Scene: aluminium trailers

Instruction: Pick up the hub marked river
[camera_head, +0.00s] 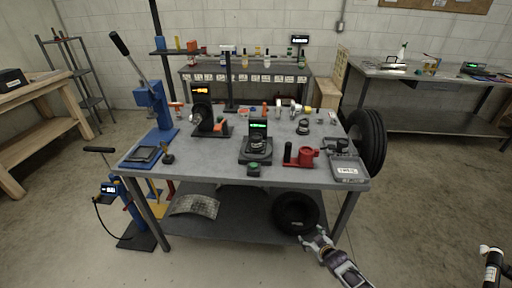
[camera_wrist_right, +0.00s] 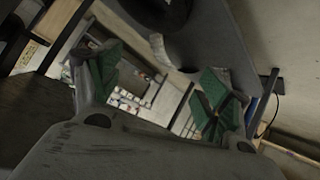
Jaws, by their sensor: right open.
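I cannot read a river mark on any part in the head view, so I cannot tell which part is the hub. A dark round part (camera_head: 257,141) sits on a device with a green display at the middle of the grey workbench (camera_head: 215,170). Another small dark round part (camera_head: 303,127) stands to its right. My right gripper (camera_head: 318,238) is low in front of the bench's right front leg, below the top and apart from these parts. In the wrist view its green-padded fingers (camera_wrist_right: 158,88) are spread with nothing between them. My left gripper is not in view.
A red fixture (camera_head: 302,156) and a labelled grey tray (camera_head: 347,167) are at the bench's right front. A blue lever press (camera_head: 155,108) stands at the left. A tyre (camera_head: 369,140) is beside the right edge; another (camera_head: 296,212) lies on the lower shelf. The floor in front is clear.

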